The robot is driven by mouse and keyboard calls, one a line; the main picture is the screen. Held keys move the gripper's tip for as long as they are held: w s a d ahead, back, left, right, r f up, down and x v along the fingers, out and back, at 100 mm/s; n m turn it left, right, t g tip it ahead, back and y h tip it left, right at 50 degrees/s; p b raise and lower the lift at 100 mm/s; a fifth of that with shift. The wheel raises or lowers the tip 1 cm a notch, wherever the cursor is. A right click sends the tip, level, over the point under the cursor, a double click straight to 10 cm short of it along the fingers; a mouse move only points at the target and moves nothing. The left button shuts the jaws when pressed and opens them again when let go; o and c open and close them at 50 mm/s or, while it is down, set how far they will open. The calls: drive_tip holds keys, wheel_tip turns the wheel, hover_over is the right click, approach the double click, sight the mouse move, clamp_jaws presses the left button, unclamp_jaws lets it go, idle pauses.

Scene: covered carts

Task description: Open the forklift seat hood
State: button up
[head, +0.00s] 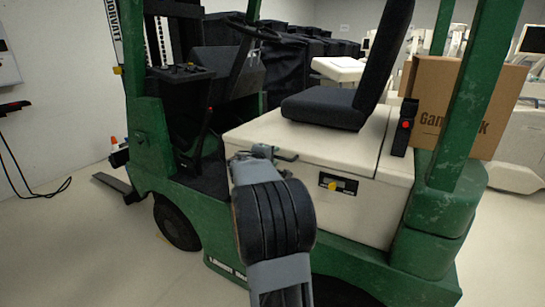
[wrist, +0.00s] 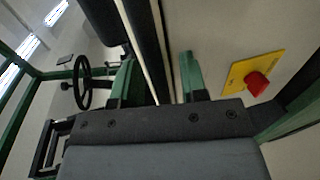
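The forklift's cream seat hood (head: 300,150) lies flat and closed under the black seat (head: 335,105). A small black panel with a yellow part (head: 338,184) is on its near side. My gripper (head: 272,153) is at the near upper edge of the hood, left of this panel; my wrist hides part of the hood's side. In the wrist view my two green-tipped fingers (wrist: 158,82) stand apart, with a dark strip and pale edges seen between them. I cannot tell whether they touch the hood.
The green forklift frame (head: 465,90) has a post at the right. A black box with a red button (head: 404,125) stands behind the seat, near a cardboard box (head: 450,105). The wrist view shows a steering wheel (wrist: 82,84) and a red knob (wrist: 257,84) on a yellow plate.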

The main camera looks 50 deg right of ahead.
drive_tip(key=shift+c, duration=0.4)
clamp_jaws()
